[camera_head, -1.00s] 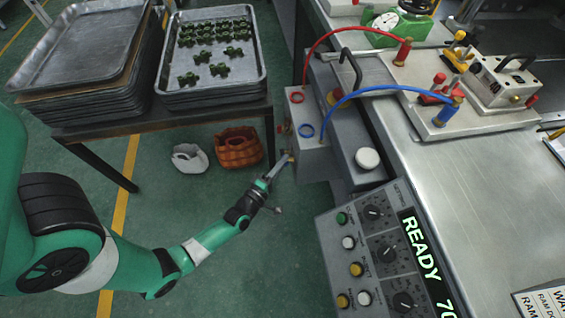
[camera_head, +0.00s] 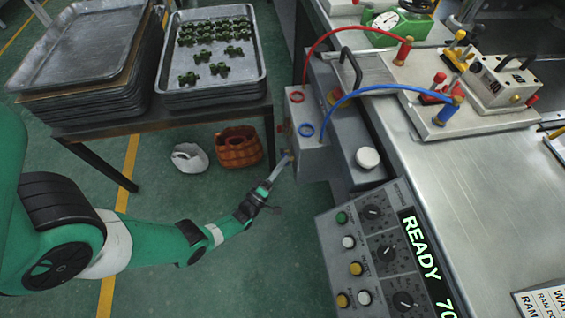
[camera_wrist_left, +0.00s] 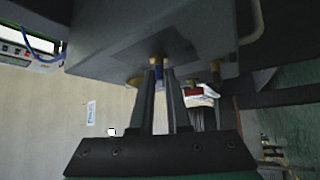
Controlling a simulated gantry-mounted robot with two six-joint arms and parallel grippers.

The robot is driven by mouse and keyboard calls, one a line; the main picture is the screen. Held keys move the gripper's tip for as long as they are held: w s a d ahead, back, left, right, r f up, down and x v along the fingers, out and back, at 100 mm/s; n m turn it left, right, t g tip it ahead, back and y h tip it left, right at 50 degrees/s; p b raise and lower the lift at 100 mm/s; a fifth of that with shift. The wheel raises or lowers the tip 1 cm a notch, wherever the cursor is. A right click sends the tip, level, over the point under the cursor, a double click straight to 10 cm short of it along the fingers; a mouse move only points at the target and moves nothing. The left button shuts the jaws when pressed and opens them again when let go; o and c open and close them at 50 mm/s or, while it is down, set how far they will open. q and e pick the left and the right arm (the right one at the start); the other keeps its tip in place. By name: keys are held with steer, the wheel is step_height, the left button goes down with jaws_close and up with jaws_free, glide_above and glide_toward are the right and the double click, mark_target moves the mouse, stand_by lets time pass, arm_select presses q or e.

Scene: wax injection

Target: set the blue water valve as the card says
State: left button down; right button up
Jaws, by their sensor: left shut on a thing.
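My left gripper (camera_head: 287,160) reaches up from the lower left to the near lower side of the grey valve block (camera_head: 308,155). A blue ring (camera_head: 306,130) marks the block's face, below a red ring (camera_head: 297,98). A printed card (camera_head: 545,301) lies partly in view at the bottom right, its text cut off. My right gripper is not in view.
The control panel (camera_head: 347,215) with knobs, buttons and a "READY 70" display stands right of the arm. A blue hose (camera_head: 385,89) and a red hose (camera_head: 350,30) arch above the block. A table with metal trays (camera_head: 262,85) is behind left.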

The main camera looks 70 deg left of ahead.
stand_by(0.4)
arm_select(q)
steer(key=c, duration=0.9)
jaws_free()
steer(key=shift+c, duration=0.2)
steer(key=v, duration=1.1)
steer(key=shift+s, duration=0.2)
steer(key=shift+f, duration=0.15)
